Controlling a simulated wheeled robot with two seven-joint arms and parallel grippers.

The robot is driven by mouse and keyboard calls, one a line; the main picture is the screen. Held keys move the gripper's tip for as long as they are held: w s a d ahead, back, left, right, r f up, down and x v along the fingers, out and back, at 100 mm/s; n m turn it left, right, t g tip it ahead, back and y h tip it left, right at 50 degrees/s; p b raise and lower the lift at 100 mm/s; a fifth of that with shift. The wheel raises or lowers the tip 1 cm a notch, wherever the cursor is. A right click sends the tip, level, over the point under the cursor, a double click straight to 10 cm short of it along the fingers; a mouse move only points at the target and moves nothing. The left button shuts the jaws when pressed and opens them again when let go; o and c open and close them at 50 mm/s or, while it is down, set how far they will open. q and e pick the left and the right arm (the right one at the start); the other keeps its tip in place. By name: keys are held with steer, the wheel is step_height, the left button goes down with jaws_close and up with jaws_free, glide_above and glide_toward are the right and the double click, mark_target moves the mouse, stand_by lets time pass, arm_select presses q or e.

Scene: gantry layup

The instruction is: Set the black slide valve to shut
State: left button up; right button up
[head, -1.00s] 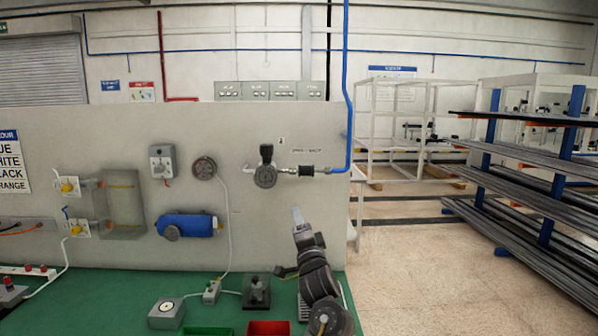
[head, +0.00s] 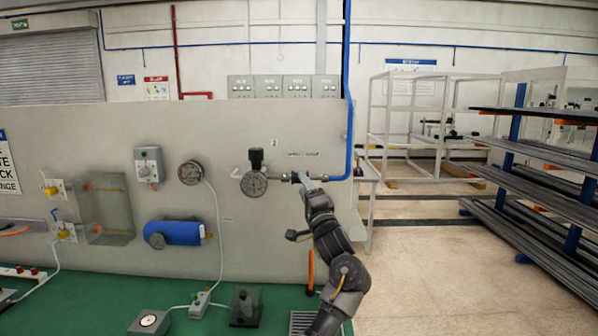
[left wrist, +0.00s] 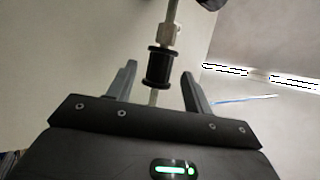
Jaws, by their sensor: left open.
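The black slide valve (head: 296,177) sits on a thin pipe on the upright grey panel, between a round gauge (head: 254,184) and the blue pipe. In the left wrist view the valve (left wrist: 160,67) is a black spool with flanged ends, on a light metal pipe. My left gripper (head: 306,183) is at the valve and partly covers it in the head view. In the left wrist view its open fingers (left wrist: 158,75) stand either side of the spool, with visible gaps. My right gripper is in neither current view.
A blue pipe (head: 348,110) runs down the panel's right edge beside the valve. A blue cylinder (head: 173,233) and a dial (head: 190,173) are mounted further left. A green bench top (head: 90,300) lies below. A rack of bars (head: 540,200) stands right.

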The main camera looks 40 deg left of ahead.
arm_select(q)
steer(key=p+x, duration=0.1)
steer(key=x, duration=0.3)
steer(key=shift+w+r, duration=0.2)
steer(key=shift+r, duration=0.05)
steer(key=shift+w+a+r, duration=0.1)
steer(key=shift+a+r, duration=0.05)
steer(key=shift+a, duration=0.2)
steer(key=shift+w+a+p, duration=0.15)
steer(key=shift+a+p, duration=0.15)
jaws_close()
steer(key=shift+r, duration=0.1)
arm_select(e)
steer(key=shift+w+r, duration=0.8)
steer(key=shift+r, duration=0.3)
